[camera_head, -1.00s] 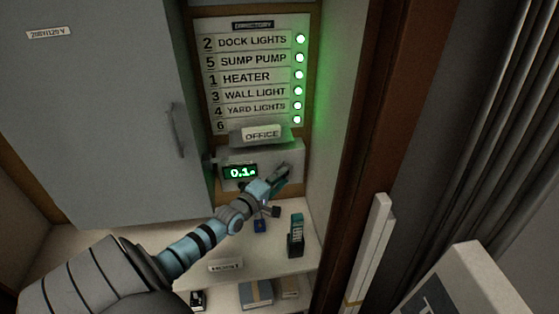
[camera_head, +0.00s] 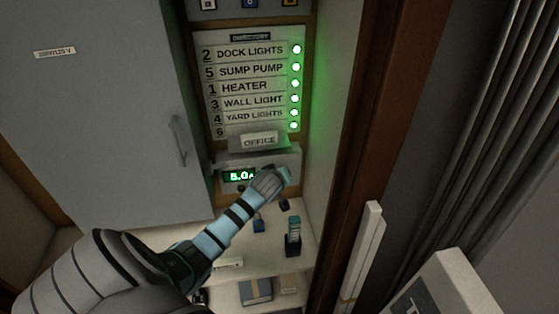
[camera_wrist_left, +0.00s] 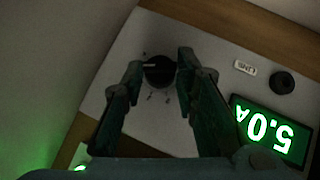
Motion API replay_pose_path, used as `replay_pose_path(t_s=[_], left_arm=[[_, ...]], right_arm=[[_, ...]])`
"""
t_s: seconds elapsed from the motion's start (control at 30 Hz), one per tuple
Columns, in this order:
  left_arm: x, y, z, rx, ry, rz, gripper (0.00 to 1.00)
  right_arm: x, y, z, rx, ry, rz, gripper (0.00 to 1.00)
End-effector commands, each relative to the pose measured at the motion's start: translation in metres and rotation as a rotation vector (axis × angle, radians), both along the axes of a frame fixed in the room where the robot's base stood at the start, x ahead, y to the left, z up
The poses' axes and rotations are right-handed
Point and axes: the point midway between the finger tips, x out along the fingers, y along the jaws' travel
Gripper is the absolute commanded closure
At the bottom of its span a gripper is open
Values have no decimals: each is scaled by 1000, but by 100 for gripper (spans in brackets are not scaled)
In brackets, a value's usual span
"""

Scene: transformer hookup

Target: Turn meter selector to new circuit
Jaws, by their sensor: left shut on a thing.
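The meter is a pale box below the OFFICE label, with a green lit display (camera_head: 239,176). In the left wrist view the display (camera_wrist_left: 270,130) appears upside down and reads 5.0A. The black round selector knob (camera_wrist_left: 159,72) has a light pointer line and small marks around it. My left gripper (camera_wrist_left: 160,78) has its two fingers on either side of the knob and is shut on it. In the head view my left gripper (camera_head: 280,178) covers the right part of the meter and hides the knob. My right gripper is not in view.
A directory panel (camera_head: 250,85) with several green lights hangs above the meter. A grey cabinet door (camera_head: 100,120) stands at the left. Below, a shelf holds a teal handheld device (camera_head: 293,232) in a dark stand. A dark button (camera_wrist_left: 282,82) sits beside the LINE label.

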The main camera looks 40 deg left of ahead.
Motion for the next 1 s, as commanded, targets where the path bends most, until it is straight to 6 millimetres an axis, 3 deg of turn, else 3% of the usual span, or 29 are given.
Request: replay_pose_path(t_s=[0.6,1.0], left_arm=[[9,-7,2,331,416,0,100],[11,-8,2,427,531,0,100]], right_arm=[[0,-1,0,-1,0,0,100],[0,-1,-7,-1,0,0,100]])
